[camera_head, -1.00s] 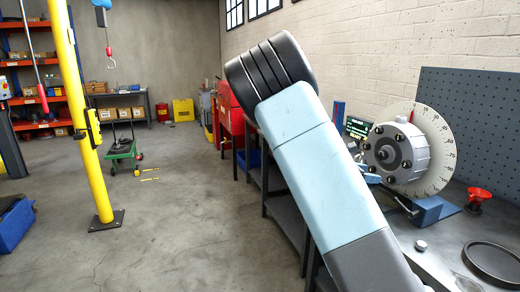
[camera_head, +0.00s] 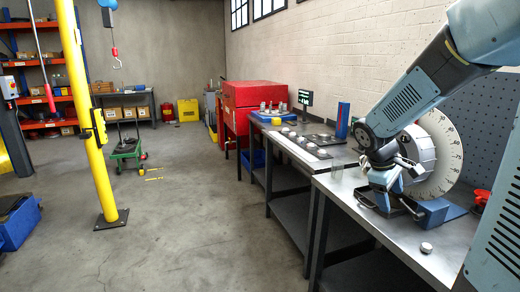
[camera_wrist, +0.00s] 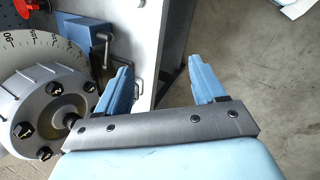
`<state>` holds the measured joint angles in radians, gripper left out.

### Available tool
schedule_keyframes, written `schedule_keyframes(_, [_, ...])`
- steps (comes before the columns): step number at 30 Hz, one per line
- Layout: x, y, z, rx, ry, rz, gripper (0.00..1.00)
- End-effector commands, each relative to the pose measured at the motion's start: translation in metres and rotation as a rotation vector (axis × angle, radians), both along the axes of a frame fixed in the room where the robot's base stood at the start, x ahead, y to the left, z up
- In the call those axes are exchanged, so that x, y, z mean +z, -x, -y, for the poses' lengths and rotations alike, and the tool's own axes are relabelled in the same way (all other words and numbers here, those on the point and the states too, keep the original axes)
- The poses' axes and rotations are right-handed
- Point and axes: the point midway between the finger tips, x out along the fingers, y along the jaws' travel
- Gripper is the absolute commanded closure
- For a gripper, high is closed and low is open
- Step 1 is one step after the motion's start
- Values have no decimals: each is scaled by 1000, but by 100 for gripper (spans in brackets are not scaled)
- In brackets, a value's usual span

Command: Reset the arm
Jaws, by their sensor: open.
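My arm reaches in from the right in the head view and bends down over the workbench (camera_head: 375,224). My gripper (camera_head: 388,208) is open in front of the rotor (camera_head: 427,152) and partly hides it. In the wrist view, the blue fingers of my gripper (camera_wrist: 160,75) stand apart with nothing between them. The grey rotor hub (camera_wrist: 45,110) with its bolts lies left of the fingers, in front of the white numbered dial (camera_wrist: 28,52). I cannot tell whether the left finger touches the hub or its shaft.
A small metal weight (camera_head: 426,248) stands near the bench front. Several more round metal pieces lie on the farther bench, near a red tool chest (camera_head: 254,94). A yellow post (camera_head: 90,120) stands at left.

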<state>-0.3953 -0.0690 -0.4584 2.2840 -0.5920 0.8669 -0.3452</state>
Motion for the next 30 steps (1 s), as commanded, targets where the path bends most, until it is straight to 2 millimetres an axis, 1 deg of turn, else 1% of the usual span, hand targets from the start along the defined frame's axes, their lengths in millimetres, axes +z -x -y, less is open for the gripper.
schedule_keyframes(1, [7, 10, -4, -31, -39, 33, 31])
schedule_keyframes(6, [29, 40, -21, -138, -163, 130, 31])
schedule_keyframes(18, [75, 117, -69, -362, -417, 340, 31])
schedule_keyframes(24, [90, 153, -94, -459, -519, 433, 31])
schedule_keyframes(27, [94, 166, -104, -492, -554, 466, 31])
schedule_keyframes(30, [96, 174, -111, -515, -577, 487, 31])
